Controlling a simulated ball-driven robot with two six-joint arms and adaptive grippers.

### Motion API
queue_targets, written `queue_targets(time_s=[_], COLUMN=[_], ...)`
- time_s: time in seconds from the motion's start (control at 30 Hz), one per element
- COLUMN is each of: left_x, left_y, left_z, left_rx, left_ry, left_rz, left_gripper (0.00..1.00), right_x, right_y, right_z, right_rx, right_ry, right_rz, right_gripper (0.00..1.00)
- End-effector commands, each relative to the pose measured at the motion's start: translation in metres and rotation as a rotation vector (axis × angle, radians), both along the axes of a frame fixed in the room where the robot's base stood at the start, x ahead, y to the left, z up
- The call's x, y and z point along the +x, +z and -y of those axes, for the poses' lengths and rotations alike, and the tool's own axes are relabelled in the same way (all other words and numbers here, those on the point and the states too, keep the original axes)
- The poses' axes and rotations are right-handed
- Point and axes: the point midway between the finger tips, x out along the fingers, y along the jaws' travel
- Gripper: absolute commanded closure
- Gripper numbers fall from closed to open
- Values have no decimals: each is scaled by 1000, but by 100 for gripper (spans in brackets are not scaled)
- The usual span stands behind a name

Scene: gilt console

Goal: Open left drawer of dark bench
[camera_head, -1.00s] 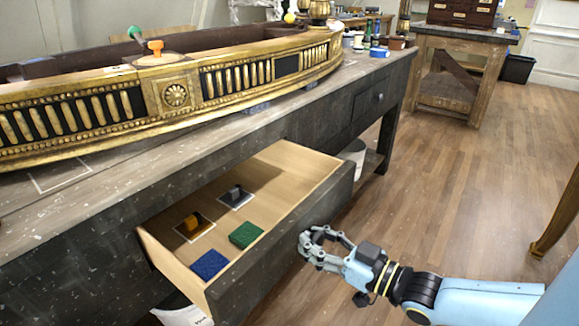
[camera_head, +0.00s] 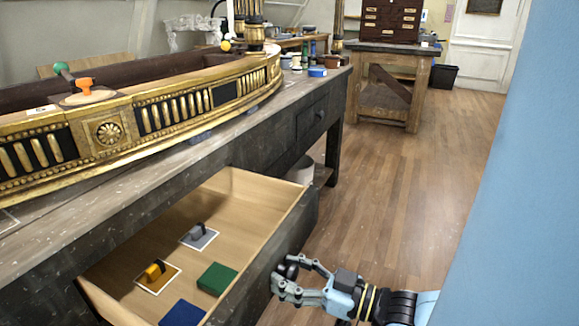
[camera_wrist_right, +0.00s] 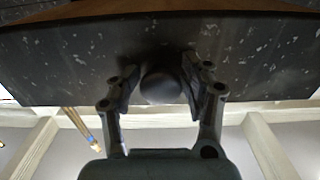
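The dark bench (camera_head: 268,122) runs from the lower left to the upper middle in the head view. Its left drawer (camera_head: 247,192) is pulled out, with its pale wooden inside showing. It holds a grey-handled tile, an orange-handled tile, a green block (camera_head: 217,278) and a blue block (camera_head: 182,314). My right gripper (camera_head: 282,273) is at the drawer's dark front. In the right wrist view its two fingers (camera_wrist_right: 160,78) close around the round dark knob (camera_wrist_right: 161,88) from both sides. The left gripper is not in view.
A curved gilt console piece (camera_head: 180,112) lies on the bench top, with small jars (camera_head: 317,71) beyond it. The bench's other drawer (camera_head: 313,117) is shut. Open wooden floor (camera_head: 415,165) lies to the right. A wooden table (camera_head: 395,90) stands at the back.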

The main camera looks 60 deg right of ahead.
Motion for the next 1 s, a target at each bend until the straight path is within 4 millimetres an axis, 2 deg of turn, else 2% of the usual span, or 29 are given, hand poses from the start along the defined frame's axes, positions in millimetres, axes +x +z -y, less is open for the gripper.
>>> queue_targets(time_s=[0.07,0.33,0.47,0.57,0.8,1.0], left_x=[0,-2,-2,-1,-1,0], left_y=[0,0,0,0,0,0], left_z=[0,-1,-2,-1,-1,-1], left_rx=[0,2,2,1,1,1], left_ry=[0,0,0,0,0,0], left_rz=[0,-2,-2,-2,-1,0], left_gripper=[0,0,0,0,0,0], right_x=[0,0,-10,-27,-81,-111], right_y=[0,0,-1,-1,-1,-1], right_z=[0,0,0,2,6,9], right_rx=[0,0,0,0,-1,0], right_ry=[0,1,1,1,1,0], right_rz=[0,0,-3,-5,-5,-3], right_gripper=[41,41,41,41,41,41])
